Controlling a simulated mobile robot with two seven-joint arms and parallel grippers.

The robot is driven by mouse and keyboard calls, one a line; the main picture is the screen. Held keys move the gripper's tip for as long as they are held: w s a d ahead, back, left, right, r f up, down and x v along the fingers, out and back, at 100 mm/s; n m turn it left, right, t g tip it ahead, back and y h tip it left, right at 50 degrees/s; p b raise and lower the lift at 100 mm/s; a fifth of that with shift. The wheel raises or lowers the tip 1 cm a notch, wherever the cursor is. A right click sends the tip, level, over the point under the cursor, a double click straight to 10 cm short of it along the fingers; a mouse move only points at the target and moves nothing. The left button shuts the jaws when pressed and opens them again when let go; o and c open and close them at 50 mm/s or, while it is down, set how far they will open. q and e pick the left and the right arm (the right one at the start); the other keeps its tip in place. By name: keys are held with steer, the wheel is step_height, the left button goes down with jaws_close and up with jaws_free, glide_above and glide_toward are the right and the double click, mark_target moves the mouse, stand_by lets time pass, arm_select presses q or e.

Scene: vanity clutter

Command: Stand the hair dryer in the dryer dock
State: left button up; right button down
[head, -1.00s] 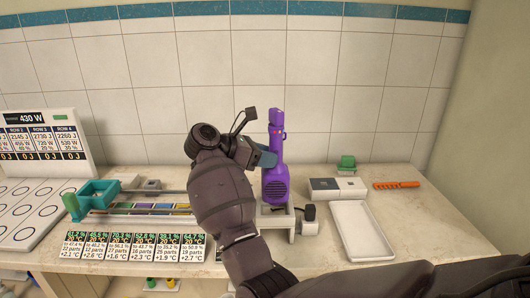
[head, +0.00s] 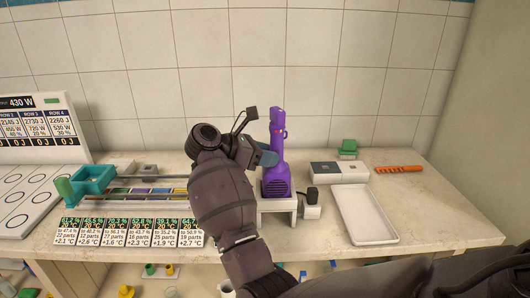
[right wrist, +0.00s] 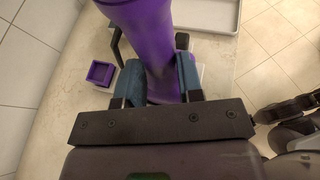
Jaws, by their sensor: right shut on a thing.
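The purple hair dryer (head: 277,155) stands upright at the white dryer dock (head: 280,205), its vented wide end down. Its lower end meets the dock's top in the head view; I cannot tell whether it is fully seated. My right gripper (head: 264,157) is shut on the dryer's narrower upper part from the left. In the right wrist view the blue-grey fingers (right wrist: 160,80) are on both sides of the purple dryer (right wrist: 150,40). The dock is mostly hidden there. My left gripper is not in view.
A white tray (head: 389,234), a white box (head: 350,171), a green item (head: 348,148) and an orange comb-like item (head: 398,169) lie to the right. A black-and-white plug-like item (head: 311,207) sits beside the dock. A teal bin (head: 93,180) and price-like cards stand left.

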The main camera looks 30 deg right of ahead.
steer(key=shift+f, duration=0.25)
steer(key=c, duration=0.7)
jaws_free()
steer(key=shift+f, duration=0.1)
